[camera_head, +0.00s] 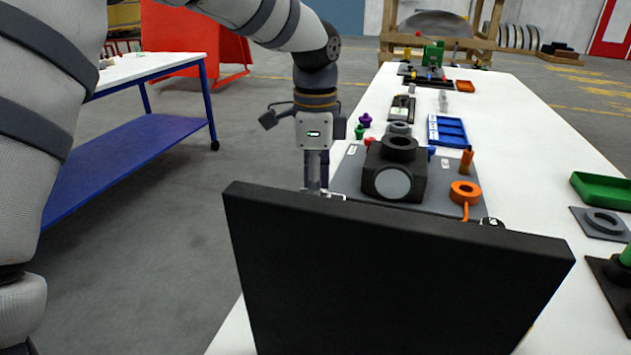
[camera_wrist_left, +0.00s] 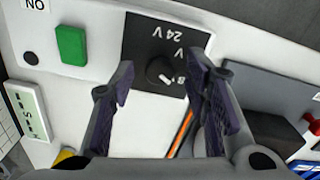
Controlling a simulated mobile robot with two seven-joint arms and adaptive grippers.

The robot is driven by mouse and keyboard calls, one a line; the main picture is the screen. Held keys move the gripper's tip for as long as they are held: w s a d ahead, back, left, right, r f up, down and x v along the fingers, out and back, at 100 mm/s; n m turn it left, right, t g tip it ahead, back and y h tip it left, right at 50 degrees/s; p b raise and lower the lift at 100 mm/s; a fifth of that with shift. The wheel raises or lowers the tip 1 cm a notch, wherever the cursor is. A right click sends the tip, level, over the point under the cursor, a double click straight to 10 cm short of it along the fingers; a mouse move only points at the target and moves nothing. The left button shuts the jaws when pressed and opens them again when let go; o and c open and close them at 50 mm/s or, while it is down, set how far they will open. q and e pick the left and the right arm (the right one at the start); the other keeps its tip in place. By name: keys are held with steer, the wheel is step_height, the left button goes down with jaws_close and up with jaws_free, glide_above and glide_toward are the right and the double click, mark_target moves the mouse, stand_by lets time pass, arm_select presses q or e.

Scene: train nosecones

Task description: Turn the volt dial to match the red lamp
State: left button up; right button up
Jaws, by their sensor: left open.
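The volt dial (camera_wrist_left: 160,70) is a small round black knob with a white mark, on a black plate (camera_wrist_left: 140,35) lettered "V" and "24V", which appears upside down in the left wrist view. My left gripper (camera_wrist_left: 161,72) is open, with one finger on each side of the dial in the picture; nothing is between its fingers but the view of the dial, and contact cannot be told. In the head view my left gripper (camera_head: 314,188) points down behind a large black panel (camera_head: 390,275), whose back hides the dial. I cannot make out a lit red lamp. My right gripper is not in view.
Beside the dial plate are a green button (camera_wrist_left: 71,45) and a white display (camera_wrist_left: 28,110). Behind the black panel, a grey board (camera_head: 347,178) carries a dark block (camera_head: 395,165) and an orange ring part (camera_head: 464,191). A green tray (camera_head: 603,188) stands at the right.

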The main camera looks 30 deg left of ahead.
arm_select(q)
step_height(320, 180, up, 12)
stand_by(0.3)
